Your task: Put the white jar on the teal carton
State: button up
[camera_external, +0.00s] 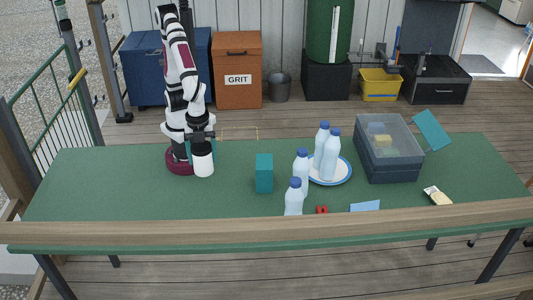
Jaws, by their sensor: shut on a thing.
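The white jar (203,163) is upright at the left part of the green table, close to my arm's base. My gripper (201,143) is over its top and shut on it. I cannot tell whether the jar's bottom touches the table. The teal carton (264,175) stands upright on the table to the right of the jar, apart from it. Its top is bare.
Two bottles (293,198) with blue caps stand right of the carton. Two more stand on a blue-rimmed plate (343,177). A clear-lidded grey box (388,160) is farther right. The table (110,185) is clear at left and between jar and carton.

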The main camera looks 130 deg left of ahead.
jog(key=w+a+r+n, duration=0.1)
jog(key=w+a+r, duration=0.4)
jog(key=a+r, duration=0.3)
send_over(264, 161)
notch_tip(264, 161, down, 11)
jog(key=shift+f, duration=0.15)
jog(key=shift+w+f, duration=0.1)
jog(key=shift+f, duration=0.15)
jog(key=o, duration=1.6)
jog(key=shift+f, duration=0.1)
